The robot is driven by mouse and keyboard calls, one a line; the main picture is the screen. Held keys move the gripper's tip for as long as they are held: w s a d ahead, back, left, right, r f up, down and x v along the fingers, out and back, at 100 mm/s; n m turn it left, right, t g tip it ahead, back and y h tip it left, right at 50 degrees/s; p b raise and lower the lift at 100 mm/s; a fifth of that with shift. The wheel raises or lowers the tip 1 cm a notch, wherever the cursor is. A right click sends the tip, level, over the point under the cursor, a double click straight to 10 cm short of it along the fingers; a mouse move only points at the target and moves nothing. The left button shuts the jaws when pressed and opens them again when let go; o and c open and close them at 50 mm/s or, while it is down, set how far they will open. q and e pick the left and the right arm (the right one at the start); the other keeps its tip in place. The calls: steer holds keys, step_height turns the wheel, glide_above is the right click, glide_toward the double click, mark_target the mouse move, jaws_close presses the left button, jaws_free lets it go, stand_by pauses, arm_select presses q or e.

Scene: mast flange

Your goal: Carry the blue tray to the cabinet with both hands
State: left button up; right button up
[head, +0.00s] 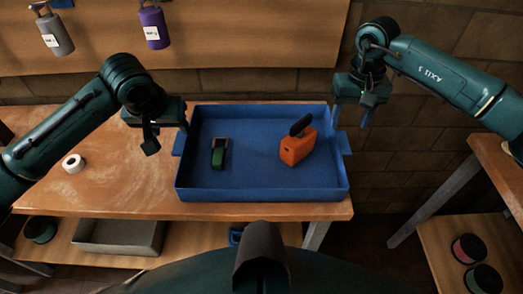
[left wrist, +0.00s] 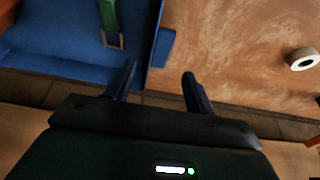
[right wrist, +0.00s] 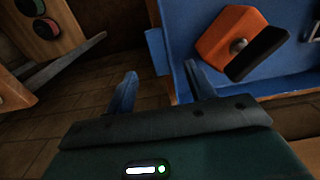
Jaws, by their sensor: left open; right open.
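The blue tray (head: 262,193) sits on the wooden bench, holding a green and black item (head: 220,152) and an orange item with a black top (head: 298,146). My left gripper (head: 167,136) is open at the tray's left side. In the left wrist view, the left tab handle (left wrist: 163,48) lies beyond and between its fingers, apparently not gripped. My right gripper (head: 351,117) is open at the right side. In the right wrist view, the right tab handle (right wrist: 155,45) lies ahead between its fingers, also not gripped. I cannot make out a cabinet.
A white tape roll (head: 73,163) lies on the bench (head: 120,190) left of the tray. A grey bin (head: 120,236) sits on the lower shelf. Another bench with spools (head: 468,248) stands at right, across a floor gap. Bottles (head: 153,27) hang on the back board.

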mark_target(180, 141)
arm_select(q)
steer(key=x, duration=0.8)
steer(key=shift+w+f, duration=0.15)
steer(key=shift+f, duration=0.15)
arm_select(e)
step_height(180, 141, down, 9)
steer(key=shift+r, duration=0.2)
arm_select(q)
jaws_close()
arm_select(e)
jaws_close()
